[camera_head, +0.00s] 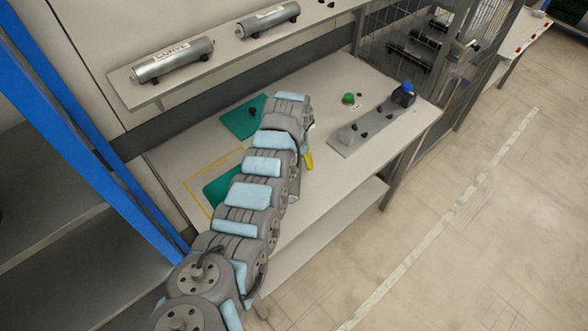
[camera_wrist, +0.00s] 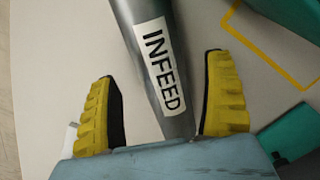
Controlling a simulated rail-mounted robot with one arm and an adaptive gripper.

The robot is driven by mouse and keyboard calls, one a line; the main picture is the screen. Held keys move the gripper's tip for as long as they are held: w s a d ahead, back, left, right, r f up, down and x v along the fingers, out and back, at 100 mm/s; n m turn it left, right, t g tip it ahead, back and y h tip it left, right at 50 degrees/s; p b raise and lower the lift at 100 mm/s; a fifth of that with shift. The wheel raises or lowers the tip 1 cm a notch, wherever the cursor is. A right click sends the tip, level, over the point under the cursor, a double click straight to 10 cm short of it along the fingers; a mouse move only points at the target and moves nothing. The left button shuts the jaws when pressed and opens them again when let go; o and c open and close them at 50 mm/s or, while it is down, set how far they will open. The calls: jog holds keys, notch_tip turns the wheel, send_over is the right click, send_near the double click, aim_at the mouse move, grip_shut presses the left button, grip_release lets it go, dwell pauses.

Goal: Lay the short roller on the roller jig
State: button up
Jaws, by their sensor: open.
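In the wrist view a grey metal roller (camera_wrist: 127,14) with a white INFEED label lies between the two yellow fingers of my gripper (camera_wrist: 160,68). The gripper is open, with a gap on each side of the roller. In the head view my arm covers this roller, and only a bit of a yellow finger of my gripper (camera_head: 309,160) shows. A grey plate with several black supports, seemingly the roller jig (camera_head: 347,142), lies on the right part of the table, with no roller on it.
The table (camera_head: 320,190) also bears green mats (camera_head: 239,122), a yellow outline (camera_head: 190,190), a green button (camera_head: 349,98) and a blue-topped black block (camera_head: 404,94). A shelf (camera_head: 222,62) behind holds a CURVE roller (camera_head: 174,62) and another roller (camera_head: 268,20). A mesh fence (camera_head: 425,45) stands at the right.

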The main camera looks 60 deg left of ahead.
jog(key=shift+f, duration=1.35)
jog(key=c, duration=1.4)
